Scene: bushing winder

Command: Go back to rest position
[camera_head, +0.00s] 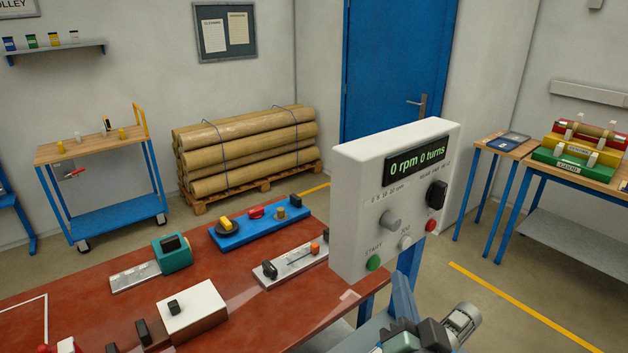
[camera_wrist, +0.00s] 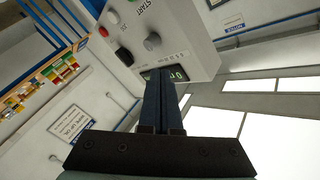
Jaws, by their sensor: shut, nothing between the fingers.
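My gripper (camera_wrist: 161,85) shows in the wrist view with its two dark fingers together and nothing between them. Its fingertips lie in front of the display of a white control box (camera_wrist: 185,35) in that picture; whether they touch it I cannot tell. In the head view the control box (camera_head: 350,210) stands at the right end of the red table and its display reads "0 rpm 0 turns". It has a green start button (camera_head: 373,263), a white button, a red button (camera_head: 431,225), a grey knob (camera_head: 390,220) and a black knob (camera_head: 437,194). My gripper is not clearly visible in the head view.
The red table (camera_head: 120,283) holds a blue tool board (camera_head: 250,236), a teal device (camera_head: 172,254), a metal plate with clamps (camera_head: 292,268) and a white block (camera_head: 192,304). Behind are a trolley (camera_head: 100,150) and stacked rolls (camera_head: 245,150). Floor shows right of the control box.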

